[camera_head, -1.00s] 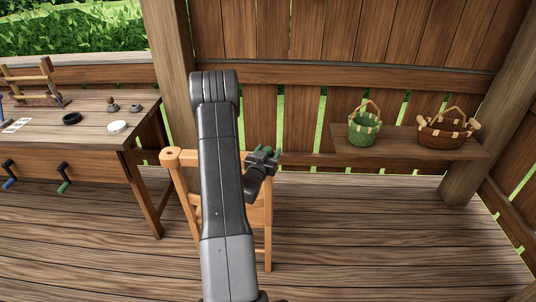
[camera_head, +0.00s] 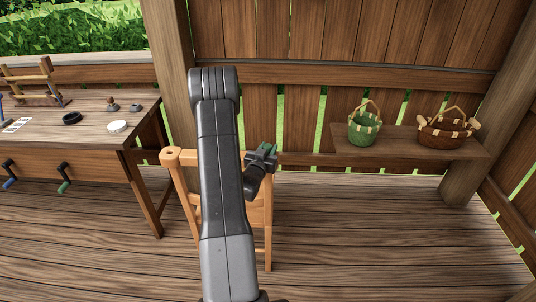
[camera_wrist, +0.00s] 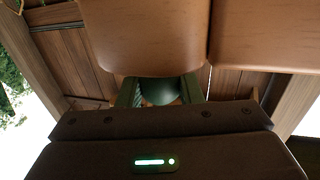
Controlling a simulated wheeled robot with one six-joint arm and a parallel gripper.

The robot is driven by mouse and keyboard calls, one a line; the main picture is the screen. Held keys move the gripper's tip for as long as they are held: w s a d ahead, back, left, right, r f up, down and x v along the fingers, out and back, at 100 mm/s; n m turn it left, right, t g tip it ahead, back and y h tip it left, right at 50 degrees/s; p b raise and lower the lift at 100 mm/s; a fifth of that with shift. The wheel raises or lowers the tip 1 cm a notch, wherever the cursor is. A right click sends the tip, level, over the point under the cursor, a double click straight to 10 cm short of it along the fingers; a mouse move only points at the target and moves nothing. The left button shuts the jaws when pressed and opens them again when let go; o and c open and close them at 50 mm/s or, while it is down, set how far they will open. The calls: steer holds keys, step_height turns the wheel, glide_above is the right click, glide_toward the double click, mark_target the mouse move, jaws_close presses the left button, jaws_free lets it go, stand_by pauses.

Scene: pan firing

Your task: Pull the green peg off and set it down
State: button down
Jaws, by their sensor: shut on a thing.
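The green peg (camera_wrist: 160,90) shows in the wrist view as a rounded green end between the two fingers of my gripper (camera_wrist: 160,93), which is shut on it. Right beyond it is the broad orange-brown wood of the stand (camera_wrist: 155,35), which hides the rest of the peg. In the head view my gripper (camera_head: 264,152) is at the top right of the wooden stand (camera_head: 171,155). My arm hides the middle of the stand. Whether the peg is still seated in the wood cannot be told.
A workbench (camera_head: 95,105) on the left holds a black ring (camera_head: 72,118), a white disc (camera_head: 117,126) and small items. Blue and green cranked handles hang at its front. A shelf (camera_head: 398,148) on the right carries a green basket (camera_head: 364,128) and a brown basket (camera_head: 442,135), with bare room between them.

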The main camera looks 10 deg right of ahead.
steer(key=shift+r, duration=1.05)
steer(key=shift+r, duration=0.25)
steer(key=shift+r, duration=0.5)
steer(key=shift+r, duration=0.25)
steer(key=shift+r, duration=0.4)
steer(key=shift+r, duration=0.2)
steer(key=shift+r+p, duration=0.55)
steer(key=shift+r, duration=1.3)
